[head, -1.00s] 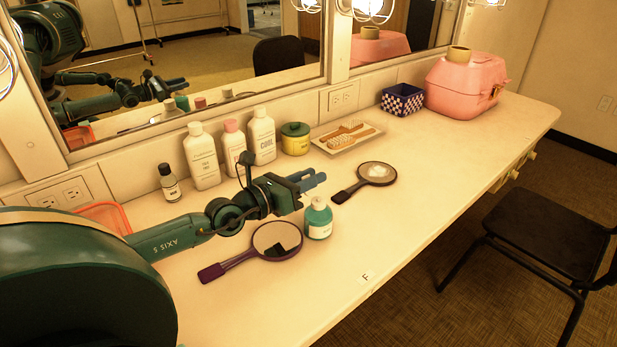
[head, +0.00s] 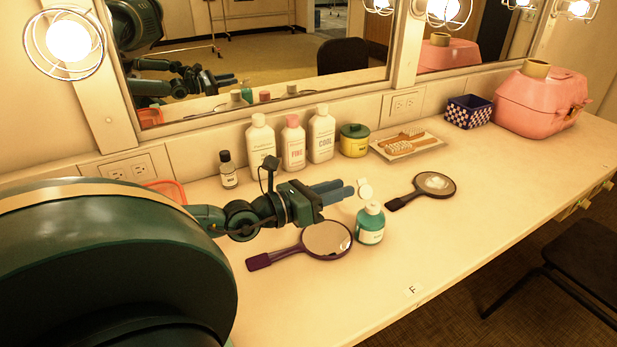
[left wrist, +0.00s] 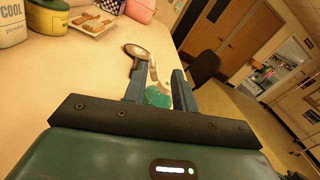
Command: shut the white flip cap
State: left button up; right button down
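A teal bottle (head: 370,228) with a white label stands upright near the front edge of the counter. Its white flip cap (head: 365,190) is open, the round lid raised above the neck on the far side. In the left wrist view the teal bottle (left wrist: 158,97) shows beyond and between the fingers, with the pale cap (left wrist: 153,73) above it. My left gripper (head: 350,190) is open and empty, at about the height of the lid, just left of it in the head view; I cannot tell whether it touches. My right gripper is in neither view.
A purple hand mirror (head: 326,240) lies left of the bottle, another hand mirror (head: 435,184) to its right. Several powder bottles (head: 293,146), a yellow jar (head: 354,140) and a brush tray (head: 408,146) stand along the wall mirror. The counter front right of the bottle is clear.

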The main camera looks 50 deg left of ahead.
pick_arm(q)
jog(key=p+v, duration=0.2)
jog(key=v, duration=0.4)
jog(key=shift+d, duration=0.1)
dwell(0.5)
